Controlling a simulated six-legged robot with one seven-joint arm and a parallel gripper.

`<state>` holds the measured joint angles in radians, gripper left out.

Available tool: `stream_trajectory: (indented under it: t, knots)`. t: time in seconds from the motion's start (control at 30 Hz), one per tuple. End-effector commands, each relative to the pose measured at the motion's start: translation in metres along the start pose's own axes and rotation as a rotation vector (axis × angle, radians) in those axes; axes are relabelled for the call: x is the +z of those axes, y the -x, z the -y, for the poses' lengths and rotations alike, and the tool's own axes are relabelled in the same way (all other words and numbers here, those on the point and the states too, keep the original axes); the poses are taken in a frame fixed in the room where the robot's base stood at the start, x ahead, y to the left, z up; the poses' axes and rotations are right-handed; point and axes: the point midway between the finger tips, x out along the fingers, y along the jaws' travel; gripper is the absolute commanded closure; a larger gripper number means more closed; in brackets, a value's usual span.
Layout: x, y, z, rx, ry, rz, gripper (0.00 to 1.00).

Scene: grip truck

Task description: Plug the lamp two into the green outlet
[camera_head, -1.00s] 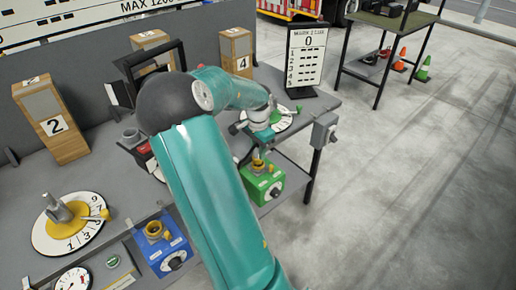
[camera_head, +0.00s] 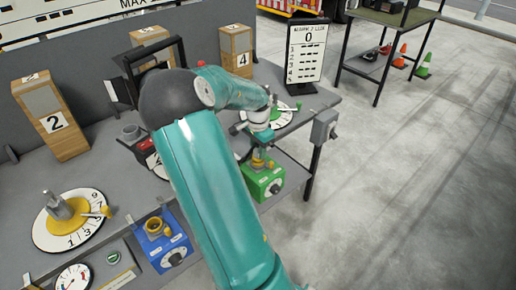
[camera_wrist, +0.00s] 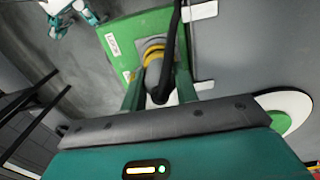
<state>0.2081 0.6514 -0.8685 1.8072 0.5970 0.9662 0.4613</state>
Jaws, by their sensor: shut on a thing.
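The green outlet (camera_head: 264,183) is a green box with a yellow ring on top, at the front right of the bench. It also shows in the wrist view (camera_wrist: 120,42), with its ring (camera_wrist: 153,52) just beyond my fingers. My gripper (camera_wrist: 160,88) is shut on a black plug (camera_wrist: 160,84) with a black cable (camera_wrist: 173,35). In the head view my gripper (camera_head: 261,148) is right above the outlet. The plug covers part of the ring, so I cannot tell whether it touches it. A wooden box marked 2 (camera_head: 57,120) stands at the left.
A blue outlet box (camera_head: 162,243) with a yellow ring is at the front. Dials (camera_head: 73,220) and another wooden box marked 4 (camera_head: 236,52) are on the bench. A score sign (camera_head: 305,50) stands at its far right corner.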

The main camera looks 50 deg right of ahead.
Motion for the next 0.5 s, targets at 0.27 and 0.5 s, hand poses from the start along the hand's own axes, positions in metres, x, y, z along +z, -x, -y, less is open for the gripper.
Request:
stream_trajectory:
  t: [0.27,0.5]
  knots:
    - [0.0001,-0.0047,-0.0001,0.000,0.000,0.001,0.96]
    - [0.0001,-0.0062,0.0000,0.000,0.000,0.001,0.47]
